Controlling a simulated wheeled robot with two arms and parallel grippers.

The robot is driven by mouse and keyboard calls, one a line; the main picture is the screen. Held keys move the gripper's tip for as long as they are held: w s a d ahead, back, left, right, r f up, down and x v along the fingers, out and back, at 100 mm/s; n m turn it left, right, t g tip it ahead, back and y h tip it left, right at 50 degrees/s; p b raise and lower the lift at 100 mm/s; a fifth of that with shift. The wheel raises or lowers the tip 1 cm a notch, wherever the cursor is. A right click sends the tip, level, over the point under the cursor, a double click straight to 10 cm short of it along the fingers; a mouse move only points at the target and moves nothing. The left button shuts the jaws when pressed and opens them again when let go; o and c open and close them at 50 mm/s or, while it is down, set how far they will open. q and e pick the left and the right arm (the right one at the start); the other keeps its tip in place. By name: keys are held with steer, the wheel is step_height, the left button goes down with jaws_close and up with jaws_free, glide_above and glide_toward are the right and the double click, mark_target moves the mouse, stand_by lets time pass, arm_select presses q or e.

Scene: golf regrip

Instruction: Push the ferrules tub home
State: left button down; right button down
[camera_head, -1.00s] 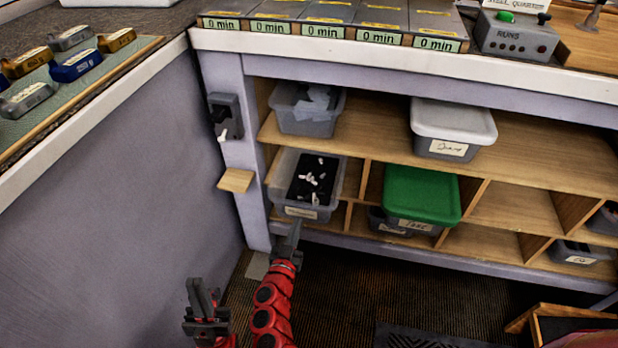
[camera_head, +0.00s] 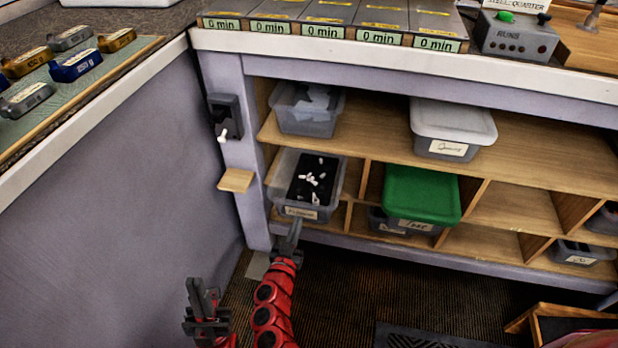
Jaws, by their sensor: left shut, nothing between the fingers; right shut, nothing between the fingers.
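The ferrules tub (camera_head: 300,213) is a clear grey open tub with a label on its front, at the left end of the lower shelf. Small white pieces lie on black inside it, and its front sticks out past the shelf edge. My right gripper (camera_head: 291,228) is shut and empty, its tips at the lower front of the tub, below the label. I cannot tell whether they touch. My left gripper (camera_head: 203,292) is shut and empty, low and left of the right arm, away from the tub.
A green-lidded tub (camera_head: 421,193) stands in the bay to the right. A white-lidded tub (camera_head: 452,122) and an open grey tub (camera_head: 307,112) are on the upper shelf. A small wooden ledge (camera_head: 236,180) juts from the post at left. The floor in front is mostly clear.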

mark_target(307, 194)
steer(key=shift+x, duration=2.55)
steer(key=shift+b+x, duration=0.35)
steer(key=shift+x, duration=0.95)
steer(key=shift+b+x, duration=0.5)
steer(key=shift+x, duration=1.05)
steer(key=shift+b+x, duration=0.65)
steer(key=shift+x, duration=0.7)
steer(key=shift+w+d+f+b, duration=0.1)
steer(key=shift+w+b, duration=0.3)
steer(key=shift+w, duration=0.1)
steer(key=shift+s+p, duration=0.2)
steer(key=shift+p, duration=0.15)
steer(key=shift+r+p+v, duration=0.25)
steer(key=shift+p+v, duration=0.85)
steer(key=shift+v, duration=0.05)
steer(key=p+v, duration=0.3)
steer(key=v, duration=0.2)
steer(key=shift+s+p, duration=0.1)
steer(key=shift+p, duration=0.2)
steer(key=shift+p+v, duration=0.55)
steer(key=shift+v, duration=0.55)
steer(key=shift+f, duration=0.15)
